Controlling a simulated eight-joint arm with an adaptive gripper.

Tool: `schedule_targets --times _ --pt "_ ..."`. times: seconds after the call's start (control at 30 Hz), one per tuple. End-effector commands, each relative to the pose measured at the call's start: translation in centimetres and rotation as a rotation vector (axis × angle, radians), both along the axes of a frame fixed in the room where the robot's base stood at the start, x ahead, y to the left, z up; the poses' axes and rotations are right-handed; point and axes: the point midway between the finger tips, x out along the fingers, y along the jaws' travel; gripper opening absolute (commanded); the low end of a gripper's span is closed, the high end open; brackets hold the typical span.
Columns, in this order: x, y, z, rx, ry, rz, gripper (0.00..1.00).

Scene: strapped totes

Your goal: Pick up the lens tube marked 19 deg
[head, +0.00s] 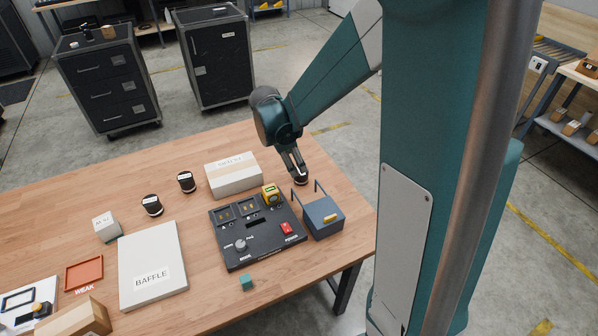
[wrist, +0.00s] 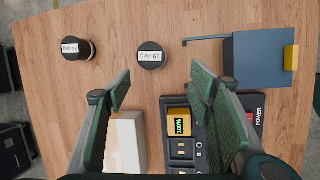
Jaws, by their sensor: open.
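The lens tube marked "19 deg" (wrist: 151,58) stands upright on the wooden table, its dark round top with a white label facing up. In the head view a dark tube (head: 301,181) shows just below my gripper (head: 294,168), partly covered by the fingers. In the wrist view my gripper (wrist: 161,84) is open and empty, its two green-padded fingers apart. The 19 deg tube lies beyond the fingertips, roughly centred between them. A second dark tube (wrist: 79,49), with a label that seems to read 26 deg, stands to its left. Whether the fingers touch the tube cannot be told.
A blue tote (wrist: 262,58) with a raised strap stands close to the tube's right in the wrist view. A black console (head: 258,235) and white box (head: 233,176) stand near the gripper.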

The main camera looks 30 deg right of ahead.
Motion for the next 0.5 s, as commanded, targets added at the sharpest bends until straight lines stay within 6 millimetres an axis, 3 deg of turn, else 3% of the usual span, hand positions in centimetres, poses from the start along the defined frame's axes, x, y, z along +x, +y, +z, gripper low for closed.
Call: schedule_targets --times 0.5 --pt "3.1 -2.2 -4.0 -0.078 0.164 0.199 0.53"
